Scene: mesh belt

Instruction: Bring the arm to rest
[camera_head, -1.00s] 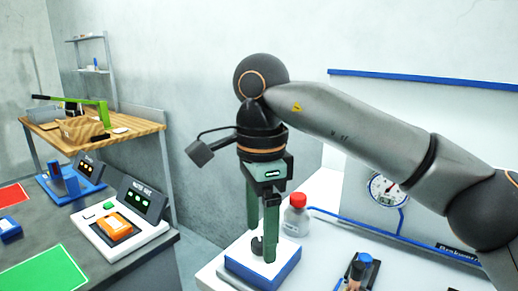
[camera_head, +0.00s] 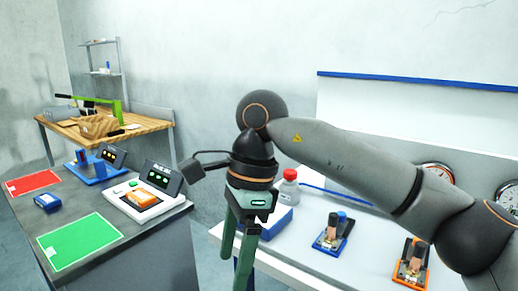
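My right arm comes in from the right, and its green-fingered gripper (camera_head: 238,268) points down in front of the gap between the dark counter (camera_head: 158,250) and the white table (camera_head: 297,268). Its two fingers stand apart and I see nothing between them; the lower ends come close to the bottom of the picture. My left gripper is not in view.
The counter holds a red mat (camera_head: 33,183), a green mat (camera_head: 80,243), a blue item (camera_head: 47,202) and a white console (camera_head: 134,206).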

